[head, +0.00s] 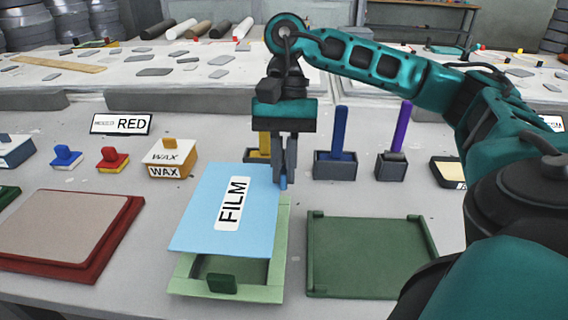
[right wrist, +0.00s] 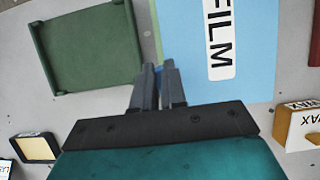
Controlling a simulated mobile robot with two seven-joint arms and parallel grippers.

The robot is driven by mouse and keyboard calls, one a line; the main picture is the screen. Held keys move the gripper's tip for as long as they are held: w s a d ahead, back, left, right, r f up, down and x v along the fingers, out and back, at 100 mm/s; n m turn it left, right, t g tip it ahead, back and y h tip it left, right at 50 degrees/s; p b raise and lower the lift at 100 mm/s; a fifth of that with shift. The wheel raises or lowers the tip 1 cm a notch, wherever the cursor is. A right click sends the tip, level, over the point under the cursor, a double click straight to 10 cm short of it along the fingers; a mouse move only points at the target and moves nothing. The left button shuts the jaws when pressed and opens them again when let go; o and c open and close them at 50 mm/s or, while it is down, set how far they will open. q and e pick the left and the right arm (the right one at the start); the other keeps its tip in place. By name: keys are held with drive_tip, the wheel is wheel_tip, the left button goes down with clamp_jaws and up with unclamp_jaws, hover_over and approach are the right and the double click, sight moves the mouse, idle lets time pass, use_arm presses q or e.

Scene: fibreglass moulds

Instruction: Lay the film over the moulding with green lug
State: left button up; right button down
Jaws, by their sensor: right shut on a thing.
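The film (head: 205,205) is a light blue sheet with a white FILM label. It is over the back part of a light green moulding (head: 276,270), offset to the back left. The moulding's front strip, right edge and dark green lug (head: 222,284) show. I cannot tell whether the film touches the moulding or hovers above it. My right gripper (head: 284,182) is shut at the film's back right corner, on a small blue piece there. In the right wrist view my right gripper (right wrist: 159,72) meets the edge of the film (right wrist: 258,75). My left gripper is not in view.
A dark green tray-like mould (head: 365,258) lies to the right, a red-edged one (head: 120,235) to the left. Behind stand a WAX box (head: 170,158), small stamps, a RED sign (head: 121,124) and blue (head: 339,130) and purple (head: 402,128) handled tools in holders.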

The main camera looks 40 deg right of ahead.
wheel_tip(320, 180, down, 6)
drive_tip(key=b, duration=0.4)
drive_tip(key=shift+r+b, duration=0.2)
drive_tip(key=shift+b, duration=0.15)
drive_tip(key=shift+f+b, duration=0.55)
drive_tip(key=shift+f, duration=0.05)
drive_tip(key=c, duration=1.1)
unclamp_jaws()
drive_tip(key=p+v, duration=0.6)
drive_tip(key=v, duration=0.7)
drive_tip(key=shift+p, duration=0.3)
